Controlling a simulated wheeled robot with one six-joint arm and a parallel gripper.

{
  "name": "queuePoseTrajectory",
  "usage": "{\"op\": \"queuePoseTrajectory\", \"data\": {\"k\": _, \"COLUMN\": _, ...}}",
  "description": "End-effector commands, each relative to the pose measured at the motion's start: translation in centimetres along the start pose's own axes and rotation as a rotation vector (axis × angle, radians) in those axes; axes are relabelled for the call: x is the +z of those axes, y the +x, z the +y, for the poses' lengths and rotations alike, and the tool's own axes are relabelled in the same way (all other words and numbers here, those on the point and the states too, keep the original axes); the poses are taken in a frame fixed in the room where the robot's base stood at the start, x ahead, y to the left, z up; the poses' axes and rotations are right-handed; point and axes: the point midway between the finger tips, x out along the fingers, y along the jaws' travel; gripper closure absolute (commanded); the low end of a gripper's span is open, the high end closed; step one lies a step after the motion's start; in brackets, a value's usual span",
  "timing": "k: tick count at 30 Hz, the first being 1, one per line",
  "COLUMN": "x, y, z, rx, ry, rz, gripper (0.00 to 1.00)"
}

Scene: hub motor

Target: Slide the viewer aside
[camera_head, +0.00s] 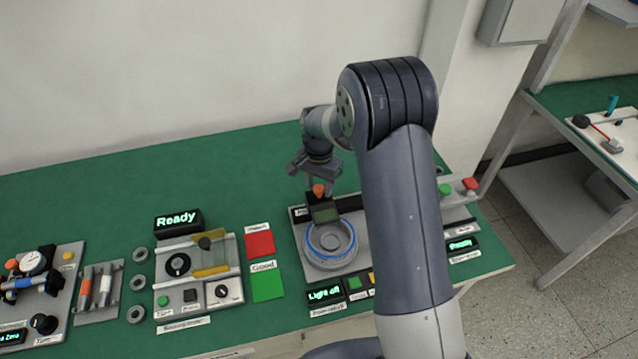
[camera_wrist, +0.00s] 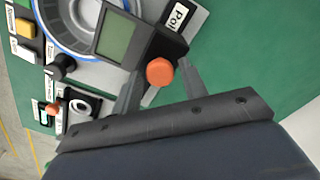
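The viewer (camera_head: 324,211) is a dark box with a green screen and an orange knob (camera_head: 319,190). It sits over the back part of a round grey fixture with a blue ring (camera_head: 331,241). The viewer also shows in the wrist view (camera_wrist: 118,36), with its orange knob (camera_wrist: 159,72) nearest to me. My gripper (camera_wrist: 161,80) is open, with one finger on each side of the knob and gaps visible between. In the head view my gripper (camera_head: 317,178) is just above and behind the knob. Whether a finger touches the viewer I cannot tell.
A "Light off" display (camera_head: 325,294) and buttons stand in front of the fixture. Red (camera_head: 259,243) and green (camera_head: 267,284) pads and a "Ready" station (camera_head: 198,270) are to the left. The green table (camera_head: 100,205) is clear behind. My arm hides part of the right side.

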Motion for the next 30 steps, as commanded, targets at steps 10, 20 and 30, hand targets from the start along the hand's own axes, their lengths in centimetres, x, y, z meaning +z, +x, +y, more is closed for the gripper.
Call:
{"op": "queuePoseTrajectory", "data": {"k": 10, "x": 0.0, "y": 0.0, "z": 0.0, "rx": 0.000, "ry": 0.000, "rz": 0.000, "gripper": 0.88}}
{"op": "queuePoseTrajectory", "data": {"k": 20, "x": 0.0, "y": -0.1, "z": 0.0, "rx": -0.001, "ry": 0.000, "rz": 0.001, "gripper": 1.00}}
{"op": "queuePoseTrajectory", "data": {"k": 30, "x": -4.4, "y": 0.1, "z": 4.2, "rx": -0.002, "ry": 0.008, "rz": 0.003, "gripper": 1.00}}
